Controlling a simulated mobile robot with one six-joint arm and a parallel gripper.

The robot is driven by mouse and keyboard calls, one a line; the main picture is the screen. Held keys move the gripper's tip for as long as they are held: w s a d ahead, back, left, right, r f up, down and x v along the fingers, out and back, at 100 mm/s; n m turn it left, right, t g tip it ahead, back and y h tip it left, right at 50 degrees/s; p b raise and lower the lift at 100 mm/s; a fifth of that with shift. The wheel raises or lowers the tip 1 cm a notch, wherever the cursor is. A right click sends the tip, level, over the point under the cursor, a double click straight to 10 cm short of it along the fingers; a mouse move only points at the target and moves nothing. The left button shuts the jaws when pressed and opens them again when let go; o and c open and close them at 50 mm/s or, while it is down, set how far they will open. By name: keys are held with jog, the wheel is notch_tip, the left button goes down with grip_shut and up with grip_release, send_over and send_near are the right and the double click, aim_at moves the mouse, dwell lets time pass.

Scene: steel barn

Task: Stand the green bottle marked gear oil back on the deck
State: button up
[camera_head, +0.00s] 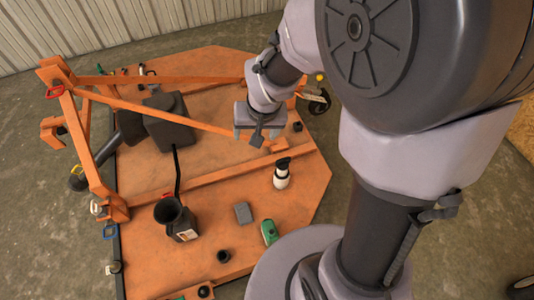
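The small green bottle (269,231) is on the orange deck (235,206) at its lower right, close to the edge. I take it for the gear oil bottle; its marking is too small to read, and I cannot tell for sure whether it stands or lies. My gripper (258,137) is above the deck's middle, farther back than the bottle and well apart from it. Its fingers look dark and small from here, and their gap cannot be made out. I see nothing clearly held.
A grey block (243,213) is just left of the bottle. A white bottle with a black top (282,176) stands behind it. A black jug (174,217) and a black cup (223,256) are to the left. Orange frame bars (165,107) cross the rear deck.

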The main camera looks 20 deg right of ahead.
jog(key=s+a+r+m+t+y, duration=0.1)
jog(key=s+a+r+t, duration=0.1)
jog(key=s+r, duration=1.3)
jog(key=shift+s+a+r+y, duration=0.25)
jog(key=shift+s+a, duration=0.25)
jog(key=shift+s, duration=0.3)
